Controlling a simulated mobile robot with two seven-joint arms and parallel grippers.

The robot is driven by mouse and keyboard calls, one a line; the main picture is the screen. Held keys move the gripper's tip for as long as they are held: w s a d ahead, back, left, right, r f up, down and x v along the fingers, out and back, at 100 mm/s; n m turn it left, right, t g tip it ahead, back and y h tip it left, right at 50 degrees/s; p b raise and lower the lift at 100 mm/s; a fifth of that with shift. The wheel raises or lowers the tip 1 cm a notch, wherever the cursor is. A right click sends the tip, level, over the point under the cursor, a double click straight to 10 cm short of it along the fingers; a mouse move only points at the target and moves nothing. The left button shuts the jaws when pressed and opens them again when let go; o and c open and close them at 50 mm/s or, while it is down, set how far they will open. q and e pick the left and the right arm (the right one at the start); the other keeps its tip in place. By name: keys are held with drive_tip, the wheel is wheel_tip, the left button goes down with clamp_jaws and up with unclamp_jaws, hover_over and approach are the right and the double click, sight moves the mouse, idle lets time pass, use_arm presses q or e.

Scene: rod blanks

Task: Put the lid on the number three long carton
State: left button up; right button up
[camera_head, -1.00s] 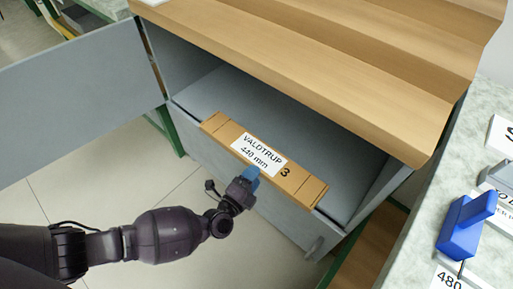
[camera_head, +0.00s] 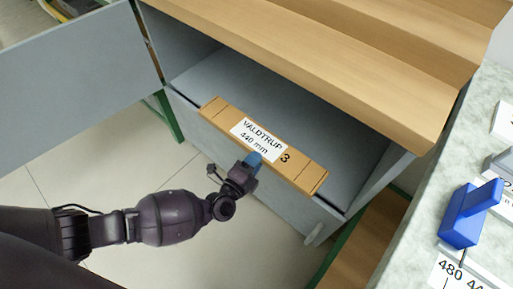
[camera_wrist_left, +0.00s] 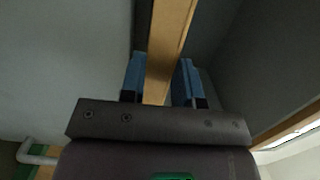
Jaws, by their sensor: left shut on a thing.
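A long brown carton (camera_head: 309,177) with a white label "VALDTRUP 440 mm" and the number 3 lies across the front of an open grey cabinet compartment. In the left wrist view it shows as a narrow cardboard strip (camera_wrist_left: 170,30). My left gripper (camera_head: 249,166) is at the middle of its near long side, shut on it, with a blue finger (camera_wrist_left: 187,82) on each side of the strip. I cannot tell whether the piece held is the carton body or its lid. No separate lid shows. My right gripper is not in view.
The cabinet's grey door (camera_head: 75,75) stands open at the left. A wooden worktop (camera_head: 330,62) overhangs the compartment, whose grey floor (camera_head: 255,88) is bare behind the carton. A blue block-shaped tool (camera_head: 464,221) stands on the speckled counter at the right.

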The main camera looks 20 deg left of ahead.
use_arm(q)
wheel_tip(320, 180, up, 10)
drive_tip(key=p, duration=0.6)
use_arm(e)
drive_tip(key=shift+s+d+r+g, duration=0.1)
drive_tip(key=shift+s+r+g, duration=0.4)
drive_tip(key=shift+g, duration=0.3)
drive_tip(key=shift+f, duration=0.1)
